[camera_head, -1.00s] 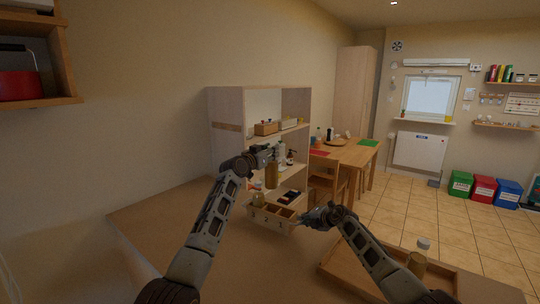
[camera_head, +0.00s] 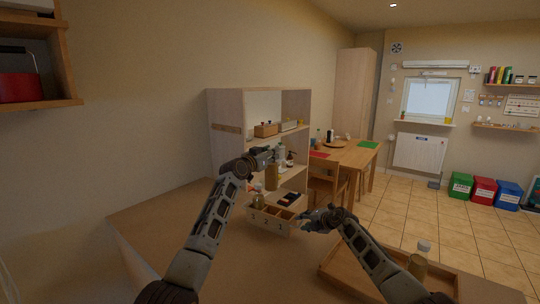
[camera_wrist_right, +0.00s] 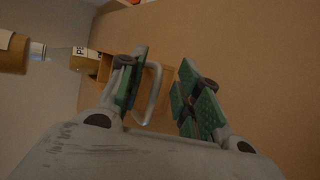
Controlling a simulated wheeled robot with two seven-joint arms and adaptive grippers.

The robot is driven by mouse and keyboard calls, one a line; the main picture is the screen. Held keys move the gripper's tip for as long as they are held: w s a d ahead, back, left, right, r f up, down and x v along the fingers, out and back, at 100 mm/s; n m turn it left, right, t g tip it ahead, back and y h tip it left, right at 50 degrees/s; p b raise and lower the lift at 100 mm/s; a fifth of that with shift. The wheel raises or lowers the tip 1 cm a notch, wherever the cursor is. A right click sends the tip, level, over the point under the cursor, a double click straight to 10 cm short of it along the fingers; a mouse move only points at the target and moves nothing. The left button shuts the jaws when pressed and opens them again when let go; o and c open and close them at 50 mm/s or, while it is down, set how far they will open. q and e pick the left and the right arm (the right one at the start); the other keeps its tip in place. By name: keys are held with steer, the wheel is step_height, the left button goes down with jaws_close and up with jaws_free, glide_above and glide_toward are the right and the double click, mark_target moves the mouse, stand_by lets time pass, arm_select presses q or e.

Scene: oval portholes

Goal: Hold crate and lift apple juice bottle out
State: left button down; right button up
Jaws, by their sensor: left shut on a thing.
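The wooden crate (camera_head: 272,226) has numbered compartments and stands on the counter in front of the shelf. My left gripper (camera_head: 268,158) is shut on an amber bottle (camera_head: 272,180) and holds it upright above the crate. Another bottle (camera_head: 258,201) stands in the crate's left part. My right gripper (camera_head: 308,216) is at the crate's right end. In the right wrist view its green-padded fingers (camera_wrist_right: 163,92) are apart, with a grey loop handle (camera_wrist_right: 152,98) between them. The crate's edge (camera_wrist_right: 104,68) and a labelled bottle (camera_wrist_right: 86,59) show left of them. No label is readable on the held bottle.
The open shelf (camera_head: 232,132) rises close behind the crate. The counter's left part (camera_head: 150,222) is clear.

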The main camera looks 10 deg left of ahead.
steer(key=shift+d+r, duration=0.15)
steer(key=shift+s+d+r, duration=0.1)
steer(key=shift+d+r, duration=0.15)
steer(key=shift+s+d+r, duration=0.45)
steer(key=shift+s+d, duration=0.1)
steer(key=shift+s, duration=0.35)
steer(key=v, duration=0.8)
steer(key=shift+s+d, duration=0.2)
steer(key=shift+d, duration=0.05)
stand_by(0.6)
